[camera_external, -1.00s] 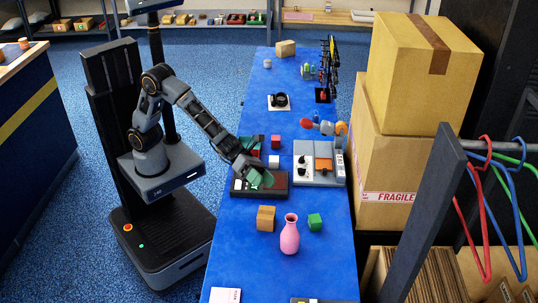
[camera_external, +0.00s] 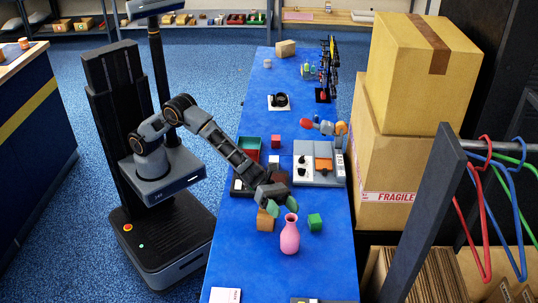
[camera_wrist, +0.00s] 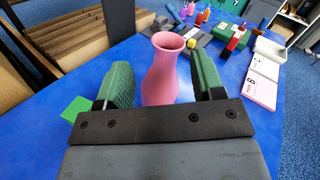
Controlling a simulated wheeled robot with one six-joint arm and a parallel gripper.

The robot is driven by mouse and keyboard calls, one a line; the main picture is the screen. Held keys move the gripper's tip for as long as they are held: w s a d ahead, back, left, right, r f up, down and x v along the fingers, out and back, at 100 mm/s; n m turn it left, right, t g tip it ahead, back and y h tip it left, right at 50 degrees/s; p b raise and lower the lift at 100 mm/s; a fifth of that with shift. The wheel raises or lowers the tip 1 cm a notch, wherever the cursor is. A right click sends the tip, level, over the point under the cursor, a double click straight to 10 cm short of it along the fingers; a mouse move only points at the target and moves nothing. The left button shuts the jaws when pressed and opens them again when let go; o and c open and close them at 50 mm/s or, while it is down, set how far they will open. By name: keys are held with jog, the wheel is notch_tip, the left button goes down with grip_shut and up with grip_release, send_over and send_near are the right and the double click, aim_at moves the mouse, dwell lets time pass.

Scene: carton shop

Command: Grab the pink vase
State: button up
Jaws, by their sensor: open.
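The pink vase (camera_external: 290,236) stands upright on the blue table, with a narrow neck and open mouth. My gripper (camera_external: 281,210) is open and empty, close behind the vase near its neck. In the wrist view the vase (camera_wrist: 164,75) shows between the two green fingers of my gripper (camera_wrist: 166,85), with a gap on each side. I cannot tell whether it is fully between them in depth. The lower vase is hidden behind the gripper body in the wrist view.
A wooden cube (camera_external: 265,220) sits left of the vase, partly covered by my gripper. A green cube (camera_external: 315,222) sits close to its right; it also shows in the wrist view (camera_wrist: 76,107). A control box (camera_external: 318,163) lies farther back. The blue table in front is mostly clear.

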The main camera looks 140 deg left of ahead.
aim_at(290, 216)
jog(key=shift+w+d+p, duration=0.15)
jog(key=shift+w+d, duration=0.05)
jog(key=shift+w, duration=0.65)
jog(key=shift+w+d+p, duration=0.1)
jog(key=shift+w+d, duration=0.05)
jog(key=shift+w, duration=0.7)
jog(key=shift+w+d+p, duration=0.15)
jog(key=shift+w+d, duration=0.05)
jog(key=shift+w, duration=0.65)
